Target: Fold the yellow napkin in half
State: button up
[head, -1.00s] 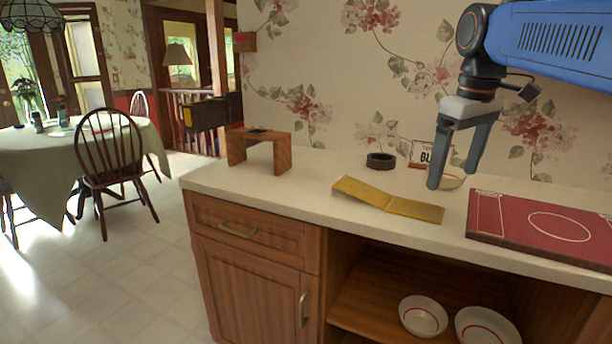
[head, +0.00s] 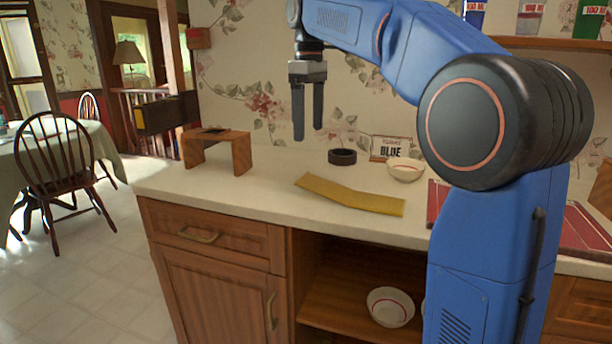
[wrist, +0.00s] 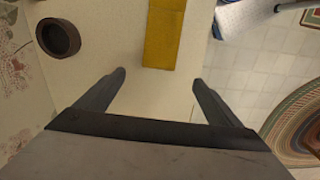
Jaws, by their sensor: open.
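The yellow napkin (head: 350,194) lies on the light countertop (head: 240,195) as a long strip with a crease near its middle. Its left part appears slightly raised or tilted; I cannot tell how far. My gripper (head: 309,132) points down, open and empty, above the counter near the napkin's left end. In the wrist view the napkin (wrist: 165,35) lies beyond the gap between the fingers of my gripper (wrist: 158,78), apart from both, and its far end is cut off by the frame.
A dark ring (head: 342,156), a sign (head: 388,148) and a bowl (head: 405,170) stand behind the napkin. A small wooden stand (head: 240,153) is at left. A red board (head: 438,200) lies at right, partly hidden by my arm. Bare countertop surrounds the napkin.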

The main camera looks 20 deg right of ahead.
aim_at(310, 180)
notch_tip(310, 180, down, 14)
jog(key=shift+d+f, duration=0.1)
dwell(0.4)
jog(key=c, duration=0.7)
